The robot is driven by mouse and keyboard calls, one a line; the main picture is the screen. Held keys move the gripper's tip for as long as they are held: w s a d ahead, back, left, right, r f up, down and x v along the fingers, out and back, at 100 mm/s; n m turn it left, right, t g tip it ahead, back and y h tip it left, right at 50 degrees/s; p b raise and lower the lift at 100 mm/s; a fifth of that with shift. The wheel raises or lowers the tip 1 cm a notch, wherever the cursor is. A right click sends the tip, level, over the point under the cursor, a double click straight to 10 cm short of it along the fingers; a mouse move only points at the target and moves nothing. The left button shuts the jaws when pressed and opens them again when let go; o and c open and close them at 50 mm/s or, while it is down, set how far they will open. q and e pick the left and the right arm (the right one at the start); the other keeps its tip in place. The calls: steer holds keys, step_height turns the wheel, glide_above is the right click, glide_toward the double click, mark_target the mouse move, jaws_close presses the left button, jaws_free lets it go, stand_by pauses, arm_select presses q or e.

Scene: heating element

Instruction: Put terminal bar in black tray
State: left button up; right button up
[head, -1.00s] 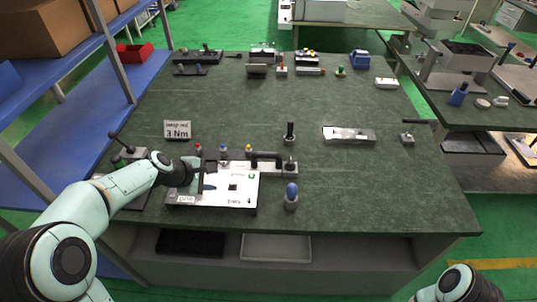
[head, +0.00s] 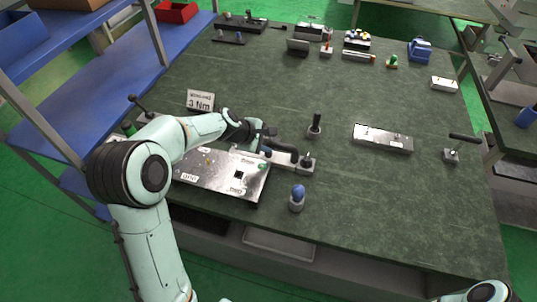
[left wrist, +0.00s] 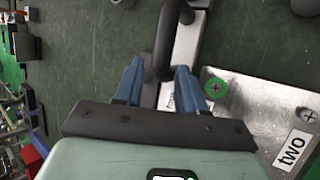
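A gap shows beside the left finger. A dark tray (head: 203,222) sits on the shelf under the table, partly hidden by my arm. My right gripper is out of view.
A blue-topped tool (head: 297,197) stands right of the plate, and a black-handled tool (head: 315,126) stands behind the bar. A metal block (head: 383,138) lies further right. A grey tray (head: 280,243) is on the lower shelf.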

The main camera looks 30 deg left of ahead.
mark_target(277, 146)
arm_select(q)
steer(key=x, duration=0.7)
steer(key=shift+s, duration=0.1)
jaws_close()
